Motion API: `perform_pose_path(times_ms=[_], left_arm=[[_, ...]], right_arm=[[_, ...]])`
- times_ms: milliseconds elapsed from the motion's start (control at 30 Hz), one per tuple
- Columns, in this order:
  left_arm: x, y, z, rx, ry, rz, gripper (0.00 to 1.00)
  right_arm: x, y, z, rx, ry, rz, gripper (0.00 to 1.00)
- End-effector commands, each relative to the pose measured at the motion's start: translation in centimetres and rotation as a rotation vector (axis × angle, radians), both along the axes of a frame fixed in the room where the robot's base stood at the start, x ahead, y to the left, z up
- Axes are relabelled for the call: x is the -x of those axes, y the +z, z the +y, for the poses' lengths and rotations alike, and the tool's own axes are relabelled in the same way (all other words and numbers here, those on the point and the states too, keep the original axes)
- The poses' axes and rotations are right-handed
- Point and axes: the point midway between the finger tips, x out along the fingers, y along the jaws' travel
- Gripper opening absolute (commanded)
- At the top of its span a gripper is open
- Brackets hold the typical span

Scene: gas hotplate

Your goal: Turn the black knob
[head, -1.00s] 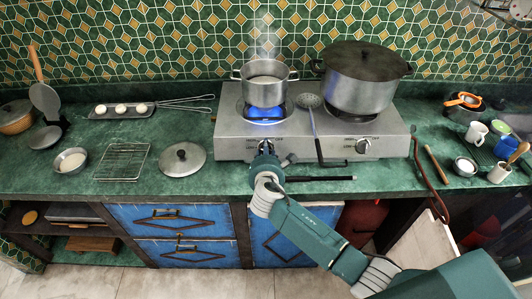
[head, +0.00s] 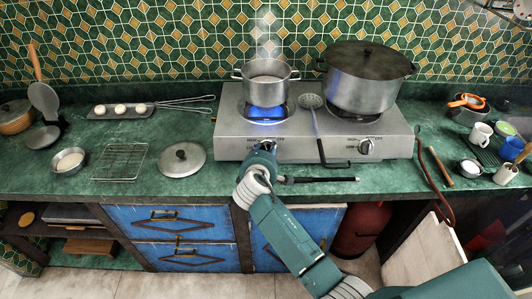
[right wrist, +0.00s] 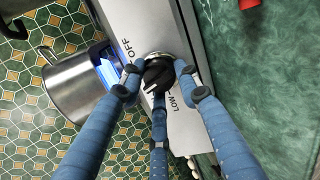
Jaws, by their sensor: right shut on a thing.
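The black knob (right wrist: 157,75) is on the steel front of the gas hotplate (head: 230,140), below the left burner. In the right wrist view it sits between the labels OFF and LOW. My right gripper (right wrist: 162,80) has its blue fingers closed around the knob, with fingertips at its sides. In the head view my right gripper (head: 266,148) is at the hotplate front and hides this knob. A second black knob (head: 365,146) is uncovered further right. My left gripper is not in view.
A steaming small pot (head: 266,92) stands over a lit blue flame (head: 266,113). A large lidded pot (head: 360,95) is on the right burner. A skimmer (head: 316,125) lies between them, its handle over the front.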

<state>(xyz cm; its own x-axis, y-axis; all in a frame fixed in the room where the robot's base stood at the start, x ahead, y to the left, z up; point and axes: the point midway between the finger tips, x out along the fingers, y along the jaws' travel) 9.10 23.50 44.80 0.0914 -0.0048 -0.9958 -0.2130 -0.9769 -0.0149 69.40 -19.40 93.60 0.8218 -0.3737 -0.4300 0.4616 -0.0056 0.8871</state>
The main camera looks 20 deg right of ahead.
Motion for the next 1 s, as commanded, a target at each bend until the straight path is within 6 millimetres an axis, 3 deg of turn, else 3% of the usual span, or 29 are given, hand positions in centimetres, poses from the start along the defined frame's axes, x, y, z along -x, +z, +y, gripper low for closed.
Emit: perform_pose_path(times_ms=[400,1000], left_arm=[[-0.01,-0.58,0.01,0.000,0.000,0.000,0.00],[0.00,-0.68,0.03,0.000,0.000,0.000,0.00]], right_arm=[[0.06,-0.16,-0.11,-0.217,-0.140,-0.058,0.06],[0.10,-0.21,-0.11,-0.276,-0.177,-0.073,0.06]])
